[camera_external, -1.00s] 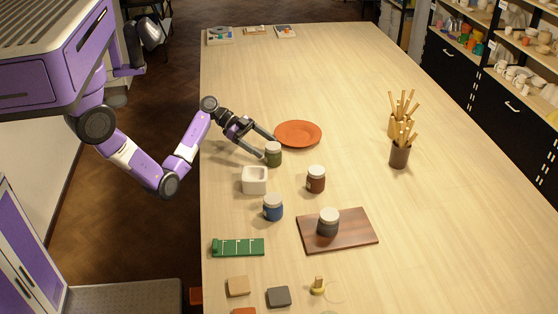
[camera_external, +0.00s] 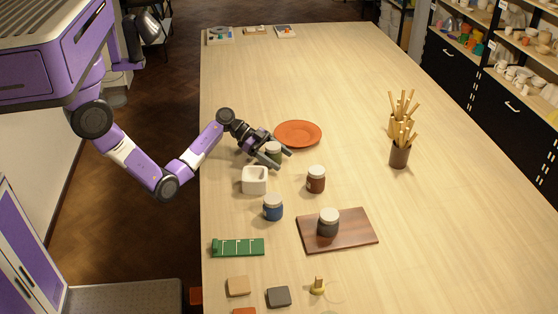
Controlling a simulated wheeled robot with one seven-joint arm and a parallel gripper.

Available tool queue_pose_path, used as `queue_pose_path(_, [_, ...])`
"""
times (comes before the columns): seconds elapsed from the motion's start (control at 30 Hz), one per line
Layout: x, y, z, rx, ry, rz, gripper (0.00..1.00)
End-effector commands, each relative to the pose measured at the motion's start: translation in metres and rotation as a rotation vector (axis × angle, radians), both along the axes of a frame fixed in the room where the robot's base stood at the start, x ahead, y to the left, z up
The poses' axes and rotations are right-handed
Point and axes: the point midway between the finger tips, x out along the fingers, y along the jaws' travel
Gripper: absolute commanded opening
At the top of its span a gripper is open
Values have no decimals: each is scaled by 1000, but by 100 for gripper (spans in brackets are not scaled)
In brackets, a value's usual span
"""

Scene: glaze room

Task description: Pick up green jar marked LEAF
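The green jar (camera_external: 275,158) with a pale lid stands upright on the table, left of the middle, just in front of the orange plate. Its lettering cannot be read, and fingers cover part of its body. My gripper (camera_external: 283,158) is at the jar, with its two fingers spread apart and reaching past it, one on the near side and one on the far side. Whether either finger touches the jar cannot be told. The jar appears to rest on the table.
The orange plate (camera_external: 298,133) lies behind the jar. A white square pot (camera_external: 254,180), a blue jar (camera_external: 273,209) and a brown jar (camera_external: 316,181) stand in front. A dark grey jar (camera_external: 328,225) is on a wooden board (camera_external: 362,229). The table's right side is mostly clear.

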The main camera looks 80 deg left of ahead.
Motion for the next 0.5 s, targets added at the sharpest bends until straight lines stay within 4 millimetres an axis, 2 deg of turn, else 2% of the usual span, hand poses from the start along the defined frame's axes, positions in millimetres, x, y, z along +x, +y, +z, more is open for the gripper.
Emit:
queue_pose_path(0.03, [0, 0, 0, 0, 0, 0, 61])
queue_pose_path(0.33, [0, 0, 0, 0, 0, 1, 3])
queue_pose_path(0.5, [0, 1, 1, 0, -2, 1, 3])
